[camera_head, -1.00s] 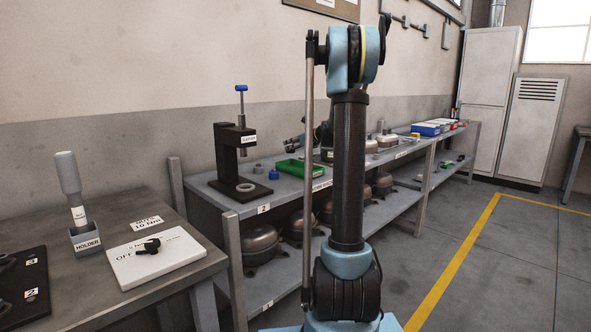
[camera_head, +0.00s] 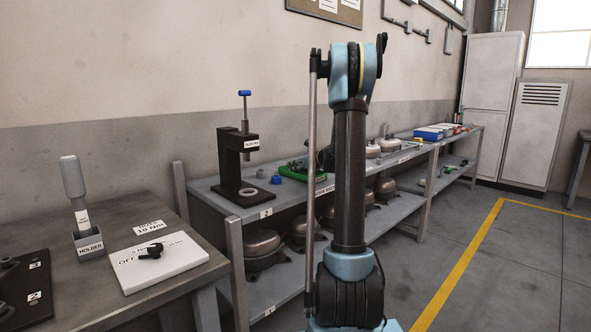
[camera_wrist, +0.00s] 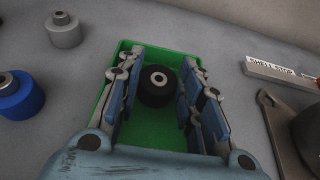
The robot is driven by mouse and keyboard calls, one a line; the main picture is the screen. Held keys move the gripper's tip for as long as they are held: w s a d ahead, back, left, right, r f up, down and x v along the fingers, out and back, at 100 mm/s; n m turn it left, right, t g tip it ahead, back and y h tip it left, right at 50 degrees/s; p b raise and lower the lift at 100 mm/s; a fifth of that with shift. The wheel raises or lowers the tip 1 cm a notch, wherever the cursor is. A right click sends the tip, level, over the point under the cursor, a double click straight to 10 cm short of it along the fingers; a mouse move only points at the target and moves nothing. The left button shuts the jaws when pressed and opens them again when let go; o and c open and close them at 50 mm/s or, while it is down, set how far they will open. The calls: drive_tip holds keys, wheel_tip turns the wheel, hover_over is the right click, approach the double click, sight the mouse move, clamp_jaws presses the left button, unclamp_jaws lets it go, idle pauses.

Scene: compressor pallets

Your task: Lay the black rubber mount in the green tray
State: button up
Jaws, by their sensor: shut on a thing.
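The black rubber mount (camera_wrist: 158,97) is a short black cylinder with a metal centre, seen from above in the wrist view. My gripper (camera_wrist: 161,72) is shut on it, with a finger on each side. The mount is over the floor of the green tray (camera_wrist: 128,137), inside its outline; I cannot tell whether it touches the floor. In the head view the green tray (camera_head: 289,174) stands on the shelf top, with my gripper (camera_head: 297,164) low at it. The mount is not clear to see there.
A blue-ringed part (camera_wrist: 18,97) and a grey mount (camera_wrist: 64,30) stand left of the tray. A labelled bar (camera_wrist: 275,72) and a dark metal part lie to the right. A black press (camera_head: 233,165) stands left on the shelf top.

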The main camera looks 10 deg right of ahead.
drive_tip(key=o, duration=0.9)
drive_tip(key=shift+c, duration=0.2)
drive_tip(key=v, duration=1.2)
drive_tip(key=s+a+n+g, duration=0.1)
drive_tip(key=s+a+n, duration=0.1)
drive_tip(key=s, duration=0.2)
drive_tip(key=s+a+f+n+g, duration=0.1)
drive_tip(key=s+a+n, duration=0.1)
drive_tip(key=s+n, duration=0.1)
drive_tip(key=s+a+n+g, duration=0.1)
drive_tip(key=s+a+n, duration=0.1)
drive_tip(key=s, duration=0.3)
drive_tip(key=shift+a+f+h, duration=0.25)
drive_tip(key=shift+a+h, duration=0.15)
drive_tip(key=shift+a, duration=0.05)
drive_tip(key=s+f+n+g+h, duration=0.2)
drive_tip(key=s+f+n, duration=0.3)
drive_tip(key=s, duration=0.7)
drive_tip(key=s+f+n+g+h, duration=0.2)
drive_tip(key=s+f+n, duration=0.4)
drive_tip(key=s+n, duration=0.3)
drive_tip(key=s+d+f+n+g+h, duration=0.1)
drive_tip(key=s+f+n+h, duration=0.2)
drive_tip(key=s, duration=1.3)
wheel_tip(320, 180, down, 2)
drive_tip(key=n, duration=0.5)
drive_tip(key=shift+f+g, duration=0.2)
drive_tip(key=shift+g, duration=0.2)
drive_tip(key=shift+d, duration=0.15)
